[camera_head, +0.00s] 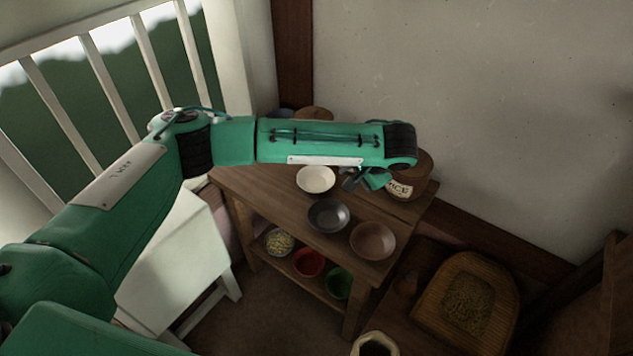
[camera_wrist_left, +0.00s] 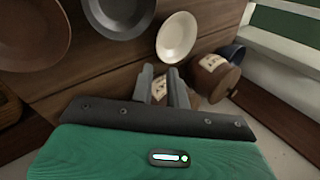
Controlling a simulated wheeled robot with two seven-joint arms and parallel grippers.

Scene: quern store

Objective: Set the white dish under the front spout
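The white dish (camera_head: 316,179) sits on the wooden table, left of my left gripper (camera_head: 350,184) in the head view. In the left wrist view the white dish (camera_wrist_left: 178,38) lies just beyond the fingertips, clear of them. My left gripper (camera_wrist_left: 162,78) is open, with a gap between its two fingers and no dish in it. A brown container with a pale label (camera_head: 400,189) stands beside the gripper, partly hidden by my arm. I cannot make out a front spout in either view. My right gripper is not in view.
A dark dish (camera_head: 328,216) and a brown dish (camera_head: 373,241) sit on the table (camera_head: 278,212). Green (camera_head: 338,283) and red (camera_head: 308,263) bowls stand on the shelf below. Another labelled brown container (camera_wrist_left: 212,76) and a blue vessel (camera_wrist_left: 233,53) show in the wrist view.

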